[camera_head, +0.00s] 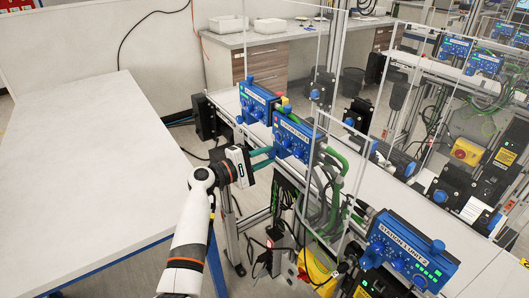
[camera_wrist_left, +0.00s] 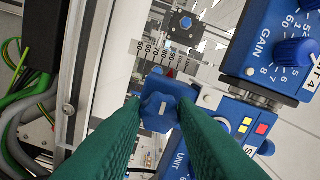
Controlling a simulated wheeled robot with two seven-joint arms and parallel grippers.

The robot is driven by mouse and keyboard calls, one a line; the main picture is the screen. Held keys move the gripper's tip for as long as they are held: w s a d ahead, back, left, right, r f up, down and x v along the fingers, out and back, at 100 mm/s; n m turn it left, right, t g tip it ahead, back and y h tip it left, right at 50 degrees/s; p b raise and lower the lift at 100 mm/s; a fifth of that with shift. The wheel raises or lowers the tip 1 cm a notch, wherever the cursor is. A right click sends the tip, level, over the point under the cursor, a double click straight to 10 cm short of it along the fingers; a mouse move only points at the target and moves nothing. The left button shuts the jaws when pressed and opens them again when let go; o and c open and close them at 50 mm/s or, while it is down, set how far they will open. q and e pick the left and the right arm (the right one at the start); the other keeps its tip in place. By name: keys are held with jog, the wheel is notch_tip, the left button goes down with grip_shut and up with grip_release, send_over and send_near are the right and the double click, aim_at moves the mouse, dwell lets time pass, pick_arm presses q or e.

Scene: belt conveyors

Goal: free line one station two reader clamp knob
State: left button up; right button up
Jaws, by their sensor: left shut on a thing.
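A blue clamp knob (camera_wrist_left: 160,106) with a pale slot mark in its face sits between the fingertips in the left wrist view. My left gripper (camera_wrist_left: 158,116) is shut on it, with a green finger on each side. In the head view the left gripper (camera_head: 270,156) reaches in beside the blue unit box (camera_head: 295,138), and the knob between its fingers is hidden or too small to tell. The right gripper is not in view.
A blue box with a GAIN dial (camera_wrist_left: 297,52) is close on the right in the wrist view. Green cables (camera_wrist_left: 20,75) hang at its left. Clear panels (camera_head: 350,80) stand behind the conveyor units. A bare white table (camera_head: 80,170) is on the left.

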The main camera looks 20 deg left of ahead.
pick_arm(q)
jog(key=shift+n, duration=0.6)
jog(key=shift+p, duration=0.3)
jog(key=o, duration=1)
jog(key=shift+a, duration=0.1)
jog(key=shift+s+a+f, duration=0.1)
jog(key=shift+s+a, duration=0.1)
jog(key=shift+s, duration=0.05)
jog(key=b+v, duration=0.3)
jog(key=v, duration=0.8)
jog(key=shift+s+a+b, duration=0.1)
jog(key=shift+s+b, duration=0.05)
jog(key=shift+b, duration=0.2)
